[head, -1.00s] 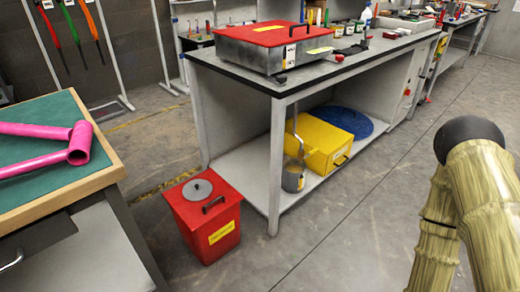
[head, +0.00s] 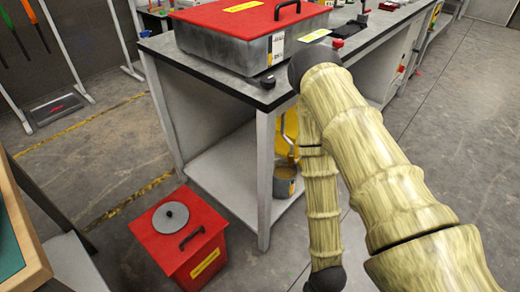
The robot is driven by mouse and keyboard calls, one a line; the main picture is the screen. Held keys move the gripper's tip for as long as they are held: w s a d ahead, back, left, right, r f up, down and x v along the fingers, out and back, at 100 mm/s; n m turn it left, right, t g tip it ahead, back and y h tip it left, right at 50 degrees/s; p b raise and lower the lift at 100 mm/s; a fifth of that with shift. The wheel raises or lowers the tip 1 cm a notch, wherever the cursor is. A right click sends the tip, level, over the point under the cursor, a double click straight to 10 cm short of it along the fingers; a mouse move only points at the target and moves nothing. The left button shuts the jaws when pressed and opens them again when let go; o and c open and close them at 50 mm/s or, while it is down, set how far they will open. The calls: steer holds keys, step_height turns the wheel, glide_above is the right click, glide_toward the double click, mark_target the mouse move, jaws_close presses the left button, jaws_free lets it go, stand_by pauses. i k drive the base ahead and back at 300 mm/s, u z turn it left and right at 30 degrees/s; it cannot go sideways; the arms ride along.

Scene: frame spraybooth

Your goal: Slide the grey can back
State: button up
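The grey can (head: 284,187) stands on the low shelf (head: 225,172) of the workbench, just right of the front leg. It is small and open-topped, with a yellow label low on its side. A thin grey handle rises from it, and its top shows a brownish content. My arm is bent in front of the bench, with its forearm hanging down just right of the can. My gripper is out of the picture below the frame's bottom edge. I cannot see whether it is open or shut.
A yellow box (head: 291,125) behind the can is mostly hidden by my arm. The bench leg (head: 264,190) stands close left of the can. A red bin (head: 180,237) with a grey lid sits on the floor. A red-lidded metal box (head: 240,42) lies on the benchtop.

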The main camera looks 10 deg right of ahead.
mark_target(285, 177)
steer(key=z, duration=0.4)
steer(key=i, duration=1.2)
steer(key=z, duration=0.65)
